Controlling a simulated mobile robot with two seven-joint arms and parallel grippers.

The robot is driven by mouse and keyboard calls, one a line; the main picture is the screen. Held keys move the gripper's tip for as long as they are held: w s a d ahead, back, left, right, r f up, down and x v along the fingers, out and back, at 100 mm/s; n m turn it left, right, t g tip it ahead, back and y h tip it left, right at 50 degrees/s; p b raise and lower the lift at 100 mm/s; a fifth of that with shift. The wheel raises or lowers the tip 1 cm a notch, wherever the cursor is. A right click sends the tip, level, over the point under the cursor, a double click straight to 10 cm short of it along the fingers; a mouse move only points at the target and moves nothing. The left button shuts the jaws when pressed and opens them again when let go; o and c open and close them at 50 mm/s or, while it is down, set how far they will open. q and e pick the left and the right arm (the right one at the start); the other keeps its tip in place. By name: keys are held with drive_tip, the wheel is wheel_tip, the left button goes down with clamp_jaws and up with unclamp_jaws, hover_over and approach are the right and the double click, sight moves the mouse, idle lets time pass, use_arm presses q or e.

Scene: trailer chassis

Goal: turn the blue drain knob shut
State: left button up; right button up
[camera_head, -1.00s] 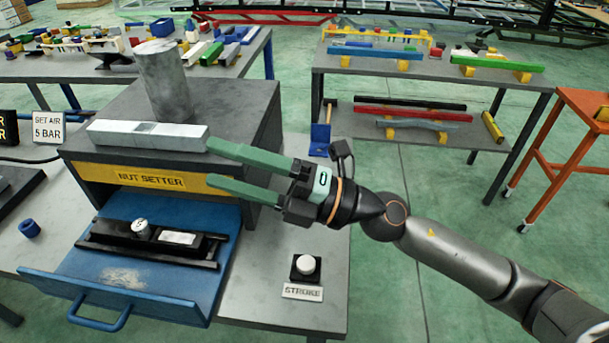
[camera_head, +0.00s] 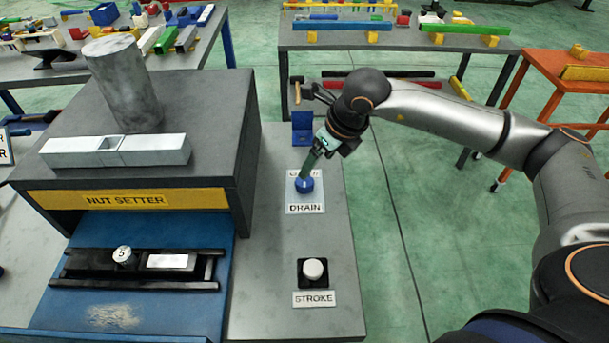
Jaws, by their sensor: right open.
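The blue drain knob (camera_head: 305,184) sits on a white plate marked DRAIN (camera_head: 305,208), on the grey bench to the right of the nut setter. My right gripper (camera_head: 307,176) reaches down over the knob from behind, its green fingers pointing at the knob's top. The fingers are open and line up one behind the other in this view, so I cannot tell whether they straddle or touch the knob. They hide part of the plate's upper lettering. My left gripper is not in view.
The nut setter (camera_head: 150,170) with a grey cylinder on top stands left of the knob. A white STROKE button (camera_head: 313,269) is nearer on the bench. A blue holder (camera_head: 302,128) stands just behind the knob. The bench's right strip is otherwise clear.

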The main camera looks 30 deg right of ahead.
sight(305, 180)
drive_tip(key=p+x, duration=0.1)
drive_tip(key=x, duration=0.8)
drive_tip(key=shift+a+f, duration=0.1)
drive_tip(key=shift+f, duration=0.05)
drive_tip(key=shift+c, duration=0.4)
clamp_jaws()
drive_tip(key=shift+w, duration=0.1)
